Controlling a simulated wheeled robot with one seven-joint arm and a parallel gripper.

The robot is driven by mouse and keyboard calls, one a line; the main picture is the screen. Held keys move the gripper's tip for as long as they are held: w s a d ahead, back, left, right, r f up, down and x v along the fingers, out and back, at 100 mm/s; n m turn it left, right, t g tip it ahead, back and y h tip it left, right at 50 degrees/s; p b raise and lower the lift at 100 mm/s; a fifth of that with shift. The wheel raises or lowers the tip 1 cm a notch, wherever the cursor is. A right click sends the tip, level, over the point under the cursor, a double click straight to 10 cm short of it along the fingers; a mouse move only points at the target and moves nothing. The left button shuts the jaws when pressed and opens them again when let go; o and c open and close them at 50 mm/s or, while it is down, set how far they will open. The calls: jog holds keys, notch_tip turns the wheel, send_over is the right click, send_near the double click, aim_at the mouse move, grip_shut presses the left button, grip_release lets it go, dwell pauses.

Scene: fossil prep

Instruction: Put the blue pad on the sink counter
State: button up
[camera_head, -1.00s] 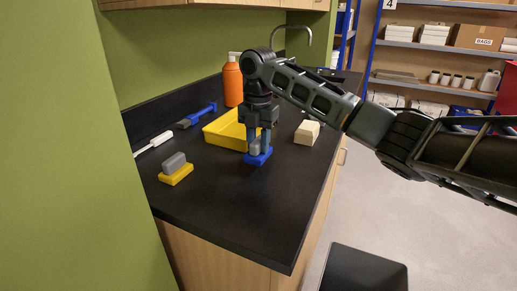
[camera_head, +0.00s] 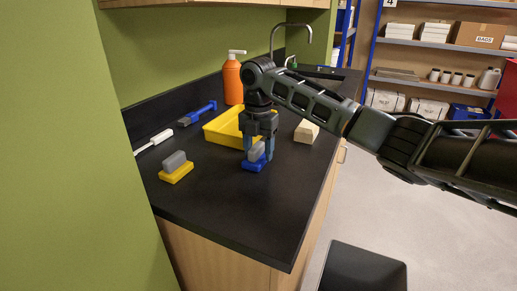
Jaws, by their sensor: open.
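The blue pad (camera_head: 253,166) has a grey block-shaped grip on top and lies flat on the black sink counter (camera_head: 225,212), in front of the yellow tray. My gripper (camera_head: 257,158) points straight down over it. Its two fingers are apart, one on each side of the pad's grey grip, with their tips low near the pad. The fingers partly hide the pad. The sink's curved faucet (camera_head: 291,30) stands at the far end of the counter.
A yellow pad with a grey grip (camera_head: 176,168), a white-handled tool (camera_head: 155,142), a blue-handled brush (camera_head: 197,114), a yellow tray (camera_head: 222,128), an orange bottle (camera_head: 233,80) and a cream block (camera_head: 306,131) stand around. The counter's front is clear.

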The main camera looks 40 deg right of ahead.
aim_at(259, 146)
notch_tip(259, 146, up, 12)
jog(key=shift+r, duration=0.15)
dwell(0.4)
